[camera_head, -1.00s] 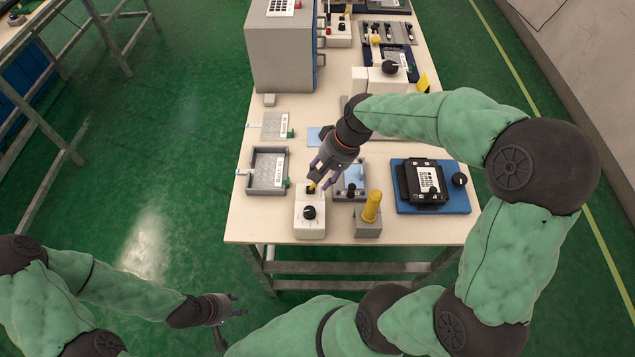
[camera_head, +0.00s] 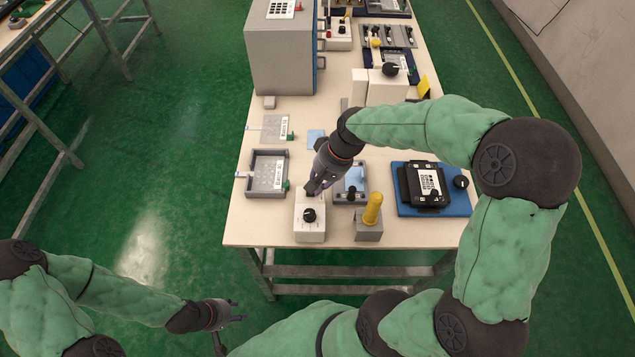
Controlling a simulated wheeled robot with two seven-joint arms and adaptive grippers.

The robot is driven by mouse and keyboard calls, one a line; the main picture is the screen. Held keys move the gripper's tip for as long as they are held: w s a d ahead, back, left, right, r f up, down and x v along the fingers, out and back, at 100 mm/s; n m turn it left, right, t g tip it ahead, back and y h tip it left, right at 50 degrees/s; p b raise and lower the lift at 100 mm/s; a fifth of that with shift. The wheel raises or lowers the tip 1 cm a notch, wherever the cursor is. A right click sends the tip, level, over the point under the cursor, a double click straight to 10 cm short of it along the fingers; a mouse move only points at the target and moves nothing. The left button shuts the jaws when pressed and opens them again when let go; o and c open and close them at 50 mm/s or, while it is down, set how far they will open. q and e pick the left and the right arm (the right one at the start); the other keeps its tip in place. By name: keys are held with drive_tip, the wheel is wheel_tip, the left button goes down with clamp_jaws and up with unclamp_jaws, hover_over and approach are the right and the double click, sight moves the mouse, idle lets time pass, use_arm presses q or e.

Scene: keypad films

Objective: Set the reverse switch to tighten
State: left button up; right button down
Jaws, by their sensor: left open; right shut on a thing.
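A white control box (camera_head: 310,231) stands near the table's front edge, with a black knob (camera_head: 310,215) on its top. My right gripper (camera_head: 312,190) points down at the rear of this box, behind the knob. It is shut on the small switch lever there. The fingers hide the lever, so its tilt cannot be told. My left gripper (camera_head: 232,313) is open and empty, low at the left, off the table and away from the box.
A yellow-handled tool (camera_head: 373,208) stands in a grey holder just right of the box. A grey tray (camera_head: 268,188) lies to its left. A black device sits on a blue mat (camera_head: 455,205) at the right. A large grey cabinet (camera_head: 278,55) stands at the back left.

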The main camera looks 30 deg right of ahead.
drive_tip(key=shift+s+d+f+t+y+b, duration=0.1)
drive_tip(key=shift+d+f+t+y+b, duration=0.15)
drive_tip(key=shift+b, duration=0.35)
drive_tip(key=shift+f+t+y+b, duration=0.15)
drive_tip(key=shift+y+b, duration=0.2)
drive_tip(key=shift+b, duration=0.25)
drive_tip(key=shift+s+r+y+b, duration=0.1)
drive_tip(key=shift+y+b, duration=0.3)
drive_tip(key=shift+b, duration=0.15)
drive_tip(key=c, duration=1.2)
unclamp_jaws()
drive_tip(key=shift+d+r, duration=0.1)
drive_tip(key=shift+r, duration=0.05)
drive_tip(key=v, duration=1.1)
drive_tip(key=shift+s+r, duration=0.25)
drive_tip(key=shift+r, duration=0.1)
